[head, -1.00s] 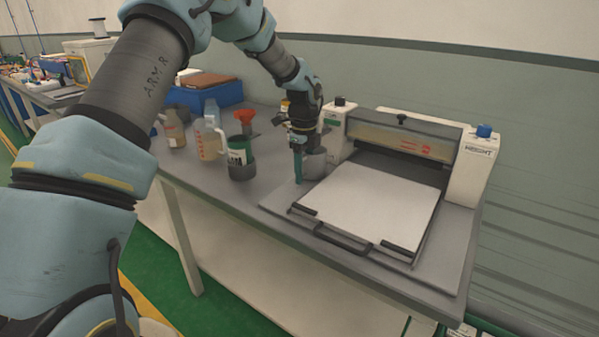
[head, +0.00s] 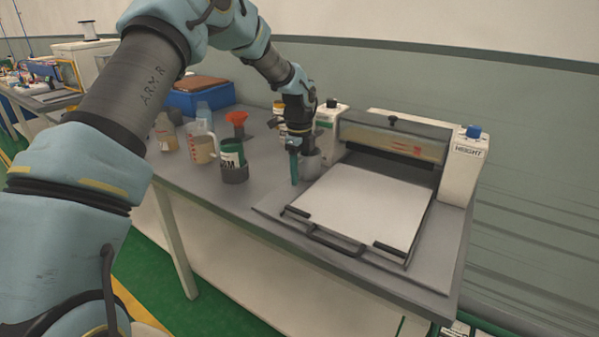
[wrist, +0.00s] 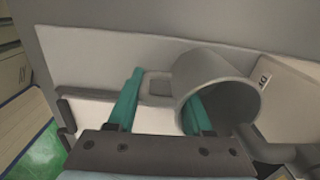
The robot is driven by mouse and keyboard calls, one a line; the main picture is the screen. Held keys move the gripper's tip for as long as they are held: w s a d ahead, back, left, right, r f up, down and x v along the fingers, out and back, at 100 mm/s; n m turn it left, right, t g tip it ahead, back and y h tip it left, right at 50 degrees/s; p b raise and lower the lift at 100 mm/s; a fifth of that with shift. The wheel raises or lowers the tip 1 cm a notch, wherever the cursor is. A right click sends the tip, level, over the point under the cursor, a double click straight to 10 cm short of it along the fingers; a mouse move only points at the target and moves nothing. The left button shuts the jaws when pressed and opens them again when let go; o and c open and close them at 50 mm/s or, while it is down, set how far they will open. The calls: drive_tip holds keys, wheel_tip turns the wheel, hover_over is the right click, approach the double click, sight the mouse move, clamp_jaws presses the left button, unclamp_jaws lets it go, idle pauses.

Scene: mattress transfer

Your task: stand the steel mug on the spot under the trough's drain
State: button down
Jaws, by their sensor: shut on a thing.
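The grey steel mug (head: 312,163) is in my gripper (head: 302,160) at the left side of the white-topped machine. I cannot tell whether the mug's base touches the surface. I cannot make out a trough, a drain or the spot under it.
The machine's white plate (head: 360,205) with a black front handle is right of the mug. A dark jar (head: 232,160), a measuring jug (head: 201,145), a bottle (head: 166,135) and an orange funnel (head: 237,120) stand to the left. The front left tabletop (head: 215,190) is clear.

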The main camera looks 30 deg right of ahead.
drive_tip(key=shift+f, duration=0.2)
drive_tip(key=shift+c, duration=1.1)
unclamp_jaws()
wheel_tip(320, 180, up, 11)
drive_tip(key=shift+f+b, duration=0.1)
drive_tip(key=shift+b, duration=1.1)
drive_tip(key=s+a+f+n, duration=0.1)
drive_tip(key=a+n, duration=1.3)
drive_tip(key=a, duration=1)
drive_tip(key=s+a+f+n, duration=0.1)
drive_tip(key=s+a+n, duration=0.5)
drive_tip(key=a, duration=0.3)
drive_tip(key=s+a+f+n+t, duration=0.1)
drive_tip(key=s+a+f+n, duration=0.1)
drive_tip(key=s+a+n, duration=0.4)
drive_tip(key=a+n, duration=0.2)
drive_tip(key=shift+s+a+n+t, duration=0.3)
drive_tip(key=shift+s+a+n, duration=0.05)
drive_tip(key=shift+a+n, duration=0.05)
